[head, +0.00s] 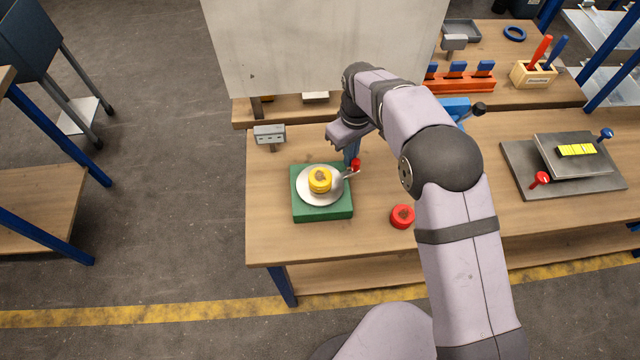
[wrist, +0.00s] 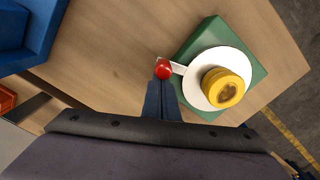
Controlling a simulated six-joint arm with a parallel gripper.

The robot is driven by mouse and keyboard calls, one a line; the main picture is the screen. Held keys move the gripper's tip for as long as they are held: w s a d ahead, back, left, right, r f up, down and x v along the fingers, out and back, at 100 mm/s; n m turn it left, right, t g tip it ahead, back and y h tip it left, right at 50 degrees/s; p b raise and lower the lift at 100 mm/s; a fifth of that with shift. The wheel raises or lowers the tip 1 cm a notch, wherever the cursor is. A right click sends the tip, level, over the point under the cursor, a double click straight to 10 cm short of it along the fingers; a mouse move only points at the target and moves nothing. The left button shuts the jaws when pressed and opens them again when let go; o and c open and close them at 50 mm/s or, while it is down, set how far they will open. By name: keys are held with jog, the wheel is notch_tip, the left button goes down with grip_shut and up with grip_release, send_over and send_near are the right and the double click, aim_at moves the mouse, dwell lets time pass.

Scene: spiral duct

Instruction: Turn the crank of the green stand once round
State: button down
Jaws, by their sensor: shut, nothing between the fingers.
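The green stand (head: 322,213) sits near the left end of the workbench, with a pale round disc (head: 306,193) on top. A yellow ring-shaped piece (head: 320,180) rests on the disc. The crank is a short metal arm with a red knob (head: 355,164), pointing to the right and slightly back from the disc. In the wrist view the red knob (wrist: 163,69) is just ahead of my fingertips, and the green stand (wrist: 250,72) is to the right. My gripper (wrist: 160,84) is shut and empty, its blue fingers close behind the knob; I cannot tell whether they touch it.
A red round piece (head: 402,216) lies on the bench right of the stand. A small grey sign (head: 269,135) stands behind it. A grey plate press (head: 566,160) is on the right, a blue device (head: 455,108) behind my arm. The bench's front left is clear.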

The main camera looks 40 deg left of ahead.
jog(key=shift+s+d, duration=0.15)
jog(key=shift+d, duration=0.35)
jog(key=shift+s+d, duration=0.15)
jog(key=shift+d, duration=0.35)
jog(key=shift+s+d, duration=0.5)
jog(key=shift+d, duration=0.35)
jog(key=shift+s+d, duration=0.1)
jog(key=shift+s+d, duration=0.6)
jog(key=shift+d, duration=0.05)
